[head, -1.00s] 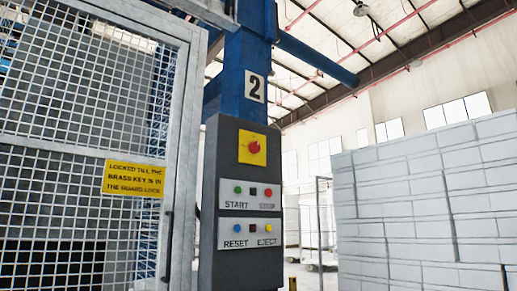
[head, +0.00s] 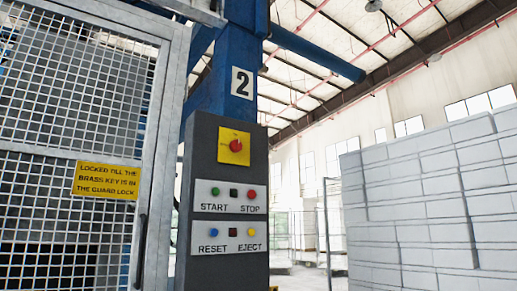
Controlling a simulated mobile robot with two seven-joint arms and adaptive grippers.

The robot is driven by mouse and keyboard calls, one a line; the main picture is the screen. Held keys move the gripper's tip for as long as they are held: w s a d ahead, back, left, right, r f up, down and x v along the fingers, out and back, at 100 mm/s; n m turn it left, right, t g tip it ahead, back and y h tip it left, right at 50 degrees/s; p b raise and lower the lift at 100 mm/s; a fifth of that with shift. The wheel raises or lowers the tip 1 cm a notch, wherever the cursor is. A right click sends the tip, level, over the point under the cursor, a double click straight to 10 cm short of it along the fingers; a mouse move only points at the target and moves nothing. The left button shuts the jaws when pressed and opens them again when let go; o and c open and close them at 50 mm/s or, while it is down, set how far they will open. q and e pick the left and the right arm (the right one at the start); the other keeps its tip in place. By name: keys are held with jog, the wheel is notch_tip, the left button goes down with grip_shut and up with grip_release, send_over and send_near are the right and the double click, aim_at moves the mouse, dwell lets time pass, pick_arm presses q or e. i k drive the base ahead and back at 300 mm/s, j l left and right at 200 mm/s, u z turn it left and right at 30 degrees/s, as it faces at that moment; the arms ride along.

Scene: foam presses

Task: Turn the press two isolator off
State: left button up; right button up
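The press two isolator (head: 236,146) is a red rotary knob on a yellow square plate. It sits at the top of a dark grey control box (head: 186,215) on a blue column (head: 232,45). A plate with a black 2 (head: 242,83) is on the column above the box. Which position the knob points to is too small to tell. Neither of my grippers shows in the head view.
Below the isolator are START and STOP buttons (head: 231,196) and RESET and EJECT buttons (head: 229,237). A mesh guard door (head: 60,120) with a yellow sign (head: 105,180) stands at left. Stacked white blocks (head: 430,205) fill the right. A wheeled cage (head: 335,230) stands behind.

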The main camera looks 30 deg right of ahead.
aim_at(236, 145)
jog(key=l+z, duration=0.2)
jog(key=l, duration=2.05)
